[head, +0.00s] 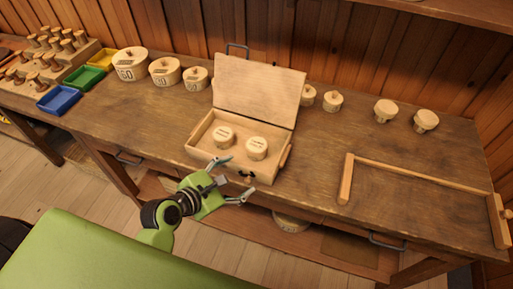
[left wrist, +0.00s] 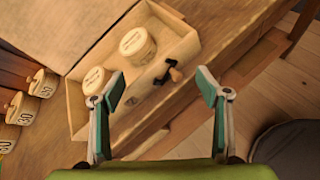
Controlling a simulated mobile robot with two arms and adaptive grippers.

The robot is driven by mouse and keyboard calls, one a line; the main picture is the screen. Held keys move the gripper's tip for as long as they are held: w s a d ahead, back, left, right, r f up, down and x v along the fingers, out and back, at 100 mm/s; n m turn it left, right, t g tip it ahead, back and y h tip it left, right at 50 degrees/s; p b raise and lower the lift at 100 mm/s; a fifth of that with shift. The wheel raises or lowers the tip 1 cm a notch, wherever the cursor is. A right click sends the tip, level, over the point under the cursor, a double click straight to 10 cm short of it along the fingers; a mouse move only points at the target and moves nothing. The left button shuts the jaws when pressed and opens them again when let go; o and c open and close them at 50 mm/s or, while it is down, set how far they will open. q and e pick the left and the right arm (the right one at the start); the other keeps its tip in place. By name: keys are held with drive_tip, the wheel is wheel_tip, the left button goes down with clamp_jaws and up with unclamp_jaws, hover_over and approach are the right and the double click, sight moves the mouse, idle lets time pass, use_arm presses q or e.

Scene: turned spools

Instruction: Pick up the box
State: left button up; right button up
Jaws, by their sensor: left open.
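The box (head: 268,172) is a pale wooden case on the workbench in the head view, its lid (head: 258,95) raised at the back. Two round wooden pieces (head: 257,148) lie inside it. A small dark latch shows on its front. The left wrist view shows the box (left wrist: 75,108) at upper left, with the latch (left wrist: 170,74) on its near side. My left gripper (head: 236,179) is open and empty at the box's front edge; whether it touches the box I cannot tell. Its spread fingers (left wrist: 160,88) show in the left wrist view. My right gripper is in neither view.
Numbered round wooden blocks (head: 165,71) stand left of the box, and several smaller ones (head: 425,121) stand to the right. Blue (head: 58,100), green and yellow trays sit at the left. A wooden frame (head: 420,174) lies on the right. Bare bench (head: 325,145) lies between box and frame.

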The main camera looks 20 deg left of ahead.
sight(256, 147)
use_arm(q)
drive_tip(key=n, duration=0.2)
drive_tip(key=w+a+r+n+t, duration=0.1)
drive_tip(key=n, duration=0.1)
drive_tip(key=w+a+r+n, duration=0.1)
drive_tip(key=shift+w+n+t, duration=0.15)
drive_tip(key=shift+n+t, duration=0.15)
drive_tip(key=shift+n, duration=0.1)
drive_tip(key=shift+w+y, duration=0.3)
drive_tip(key=shift+w, duration=0.05)
drive_tip(key=x, duration=0.8)
drive_tip(key=shift+w+p, duration=0.1)
drive_tip(key=shift+p, duration=0.3)
drive_tip(key=x, duration=0.5)
drive_tip(key=shift+f, duration=0.3)
drive_tip(key=c, duration=1.1)
